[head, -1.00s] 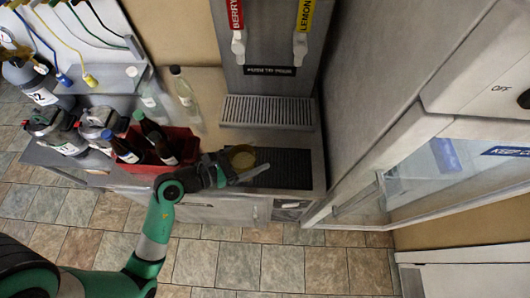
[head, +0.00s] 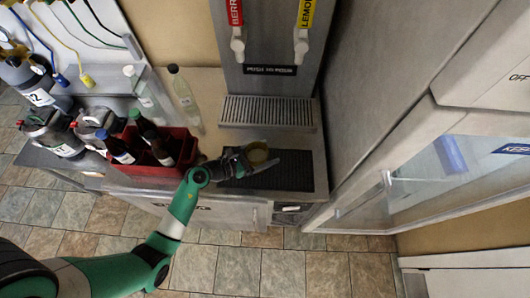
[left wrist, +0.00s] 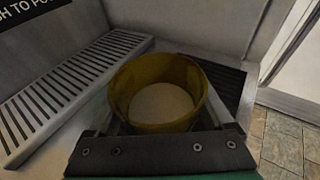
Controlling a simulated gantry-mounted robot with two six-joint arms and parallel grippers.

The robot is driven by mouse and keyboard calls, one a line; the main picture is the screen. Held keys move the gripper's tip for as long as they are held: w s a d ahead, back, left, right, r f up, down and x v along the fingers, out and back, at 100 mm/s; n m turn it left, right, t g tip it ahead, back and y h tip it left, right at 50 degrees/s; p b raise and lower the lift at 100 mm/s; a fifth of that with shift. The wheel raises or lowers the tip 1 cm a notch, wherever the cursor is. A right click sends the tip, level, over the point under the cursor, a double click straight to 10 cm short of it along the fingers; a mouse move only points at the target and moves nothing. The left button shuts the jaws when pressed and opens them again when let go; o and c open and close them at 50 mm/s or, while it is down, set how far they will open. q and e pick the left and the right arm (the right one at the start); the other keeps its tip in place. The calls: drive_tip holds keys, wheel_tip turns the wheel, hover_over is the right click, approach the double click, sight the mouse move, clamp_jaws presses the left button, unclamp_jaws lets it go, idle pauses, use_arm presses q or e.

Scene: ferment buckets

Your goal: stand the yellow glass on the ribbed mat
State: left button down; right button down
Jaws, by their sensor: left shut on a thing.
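The yellow glass (left wrist: 158,92) is between the fingers of my left gripper in the left wrist view, its open rim facing the camera. It also shows in the head view (head: 258,154). My left gripper (head: 246,160) is shut on the glass and holds it over the left part of the black ribbed mat (head: 290,172). The mat also shows in the left wrist view (left wrist: 228,82), to the right of and behind the glass. The underside of the glass is hidden, so I cannot tell whether it touches the mat. My right gripper is not in view.
A slotted drip tray (head: 268,111) lies behind the mat, below the dispenser taps (head: 238,45). A red crate (head: 160,166) with bottles stands left of the gripper. Clear bottles (head: 183,92) stand behind it. A fridge wall (head: 355,90) bounds the right side.

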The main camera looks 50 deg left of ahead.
use_arm(q)
drive_tip(key=shift+f, duration=0.15)
unclamp_jaws()
drive_tip(key=shift+s+r, duration=0.15)
drive_tip(key=shift+r, duration=0.1)
drive_tip(key=v, duration=1.1)
drive_tip(key=shift+s, duration=0.3)
drive_tip(key=shift+r, duration=0.1)
